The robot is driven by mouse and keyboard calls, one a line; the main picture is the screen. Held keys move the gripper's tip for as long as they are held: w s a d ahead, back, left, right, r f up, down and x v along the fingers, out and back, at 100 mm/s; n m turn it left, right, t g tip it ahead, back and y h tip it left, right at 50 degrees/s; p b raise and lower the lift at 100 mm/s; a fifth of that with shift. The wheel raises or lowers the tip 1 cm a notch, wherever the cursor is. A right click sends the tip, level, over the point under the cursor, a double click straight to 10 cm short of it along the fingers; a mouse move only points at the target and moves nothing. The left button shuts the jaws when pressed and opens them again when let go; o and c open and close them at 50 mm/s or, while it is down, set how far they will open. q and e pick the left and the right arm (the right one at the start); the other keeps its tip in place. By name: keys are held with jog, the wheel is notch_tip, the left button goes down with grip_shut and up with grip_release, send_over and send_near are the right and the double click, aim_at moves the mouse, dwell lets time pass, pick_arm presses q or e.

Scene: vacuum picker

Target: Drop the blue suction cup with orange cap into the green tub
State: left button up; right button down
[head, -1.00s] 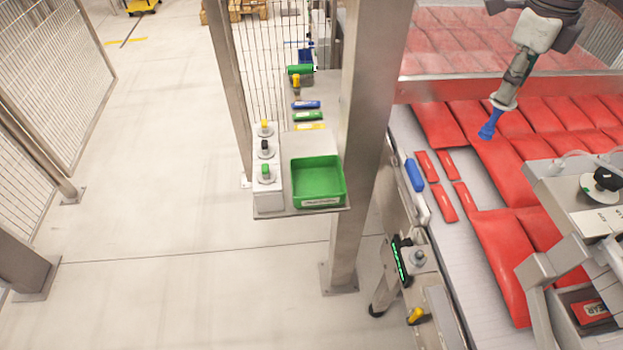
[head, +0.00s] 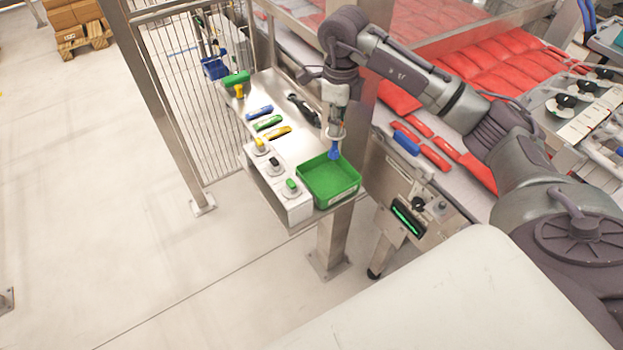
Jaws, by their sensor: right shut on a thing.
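The green tub (head: 314,187) stands on the front right end of a metal shelf, open at the top. My right gripper (head: 337,128) hangs pointing down over the tub's far right part. It is shut on the blue suction cup (head: 334,151), which sticks out below the fingers. The cup appears above or just inside the tub's far edge; I cannot tell its exact height. No orange cap shows; the fingers may hide it. My left gripper is not in view.
Knobbed parts with yellow, black and green tops (head: 275,163) stand on a white block left of the tub. Blue, green and yellow pieces (head: 268,122) and a dark tool (head: 303,109) lie behind. A metal post and the red-packed conveyor (head: 470,75) are to the right.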

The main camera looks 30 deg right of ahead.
aim_at(337, 149)
jog(key=f+b, duration=0.1)
jog(key=d+f, duration=0.1)
jog(key=f, duration=0.1)
jog(key=shift+s+b, duration=0.15)
jog(key=shift+b, duration=0.2)
jog(key=shift+a+f+b, duration=0.25)
jog(key=shift+f+b, duration=0.3)
jog(key=shift+f, duration=0.4)
jog(key=shift+a+f, duration=0.1)
jog(key=shift+f, duration=0.35)
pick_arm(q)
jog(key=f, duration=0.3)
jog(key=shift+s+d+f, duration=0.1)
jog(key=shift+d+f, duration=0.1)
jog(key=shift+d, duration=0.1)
pick_arm(e)
jog(key=c, duration=1.1)
grip_release()
jog(key=shift+o, duration=0.2)
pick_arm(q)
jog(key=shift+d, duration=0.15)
